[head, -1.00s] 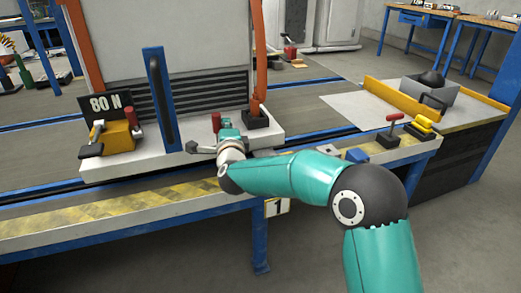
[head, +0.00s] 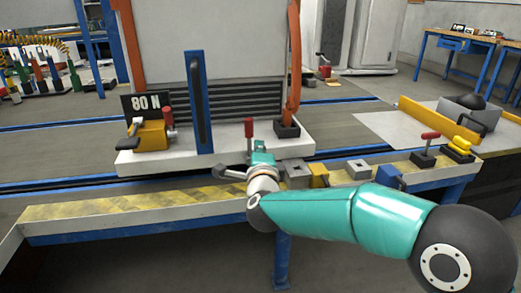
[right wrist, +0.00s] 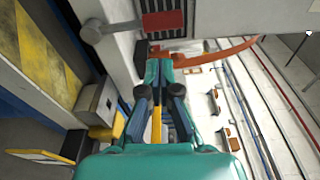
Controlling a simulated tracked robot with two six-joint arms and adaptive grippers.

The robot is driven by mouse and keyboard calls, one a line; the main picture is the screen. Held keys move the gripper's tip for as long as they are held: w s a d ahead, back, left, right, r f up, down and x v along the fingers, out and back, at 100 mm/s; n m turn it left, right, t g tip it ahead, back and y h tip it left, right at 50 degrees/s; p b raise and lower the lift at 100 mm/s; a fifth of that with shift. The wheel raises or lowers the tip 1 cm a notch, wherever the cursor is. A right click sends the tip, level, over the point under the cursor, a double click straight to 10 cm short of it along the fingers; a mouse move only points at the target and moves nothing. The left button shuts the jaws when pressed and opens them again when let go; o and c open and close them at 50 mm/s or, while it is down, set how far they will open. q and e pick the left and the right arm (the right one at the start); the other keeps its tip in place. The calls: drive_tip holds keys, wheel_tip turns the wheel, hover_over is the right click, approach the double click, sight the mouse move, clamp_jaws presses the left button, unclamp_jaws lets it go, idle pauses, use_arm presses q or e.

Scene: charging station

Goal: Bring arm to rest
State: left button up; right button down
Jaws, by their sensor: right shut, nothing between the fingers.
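My right arm, teal with dark joints, comes in from the right in the head view. Its gripper (head: 262,160) is at the front edge of the white station base (head: 225,145), just in front of a small red-topped lever (head: 249,130). Whether it touches the base cannot be told. My left gripper is out of view.
A yellow-black striped ledge (head: 130,208) runs below the gripper. A blue post (head: 197,105) and an orange cable (head: 294,65) rise from the base.

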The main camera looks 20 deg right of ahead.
drive_tip(key=shift+s, duration=0.25)
drive_tip(key=shift+d, duration=0.15)
drive_tip(key=d+f+n+g+p, duration=0.1)
drive_tip(key=d+f+g, duration=0.15)
drive_tip(key=f, duration=0.55)
drive_tip(key=d+f+g+p, duration=0.1)
drive_tip(key=d+f, duration=0.3)
drive_tip(key=f, duration=0.5)
drive_tip(key=s+f+n+g+y+p, duration=0.1)
drive_tip(key=s+f+n+g, duration=0.1)
drive_tip(key=s+f, duration=0.45)
drive_tip(key=s+f+n+g+y+p, duration=0.1)
drive_tip(key=s+f+n+g, duration=0.2)
drive_tip(key=f, duration=0.7)
drive_tip(key=s+a+f+n+g+y, duration=0.2)
drive_tip(key=s+a+f+n, duration=0.1)
drive_tip(key=s+f, duration=0.3)
drive_tip(key=s+a+f+n+g+y, duration=0.15)
drive_tip(key=s+f, duration=0.25)
drive_tip(key=s, duration=0.4)
drive_tip(key=s+a+f+n+g+y, duration=0.1)
drive_tip(key=s+a+n+g, duration=0.2)
drive_tip(key=s, duration=0.4)
drive_tip(key=s+a+n+g+y, duration=0.1)
drive_tip(key=s+a+n+g, duration=0.15)
drive_tip(key=s+n, duration=0.35)
wheel_tip(320, 180, up, 38)
drive_tip(key=p, duration=3.8)
drive_tip(key=shift+s+a+t, duration=0.3)
drive_tip(key=shift+a+t, duration=0.05)
